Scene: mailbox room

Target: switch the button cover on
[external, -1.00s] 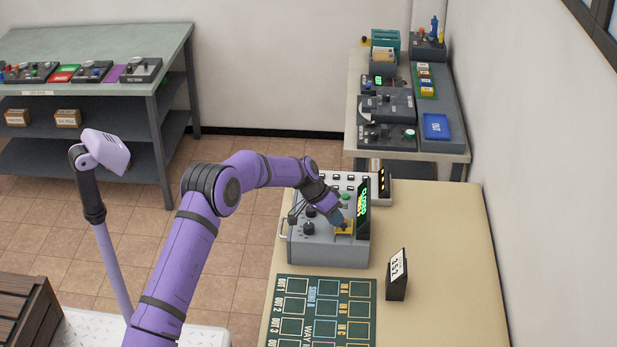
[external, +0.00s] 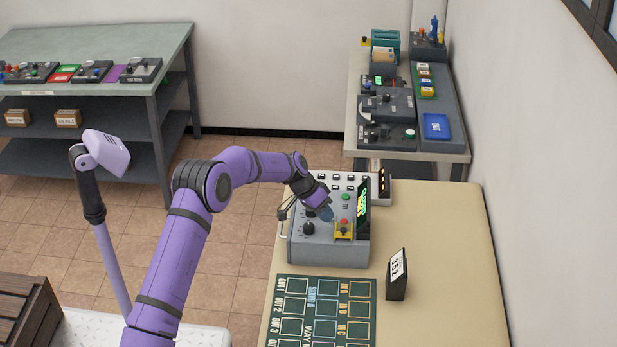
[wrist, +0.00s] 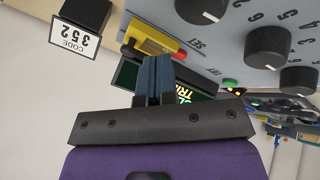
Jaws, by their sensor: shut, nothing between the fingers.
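The yellow button cover (external: 344,233) is on the sloped face of the grey control box (external: 335,256), near its right side. A red button (external: 344,221) shows uncovered just behind it. In the wrist view the yellow cover (wrist: 155,38) lies beyond my fingertips, with the red button (wrist: 179,56) at its right end. My gripper (external: 327,216) is shut and empty, just left of the button and apart from the cover in the external view.
Black knobs (external: 309,228) and a green button (external: 346,196) are on the same box. A lit display (external: 363,207) stands at its right edge. A black block with a code 352 card (external: 397,276) stands on the table to the right. The table's right side is clear.

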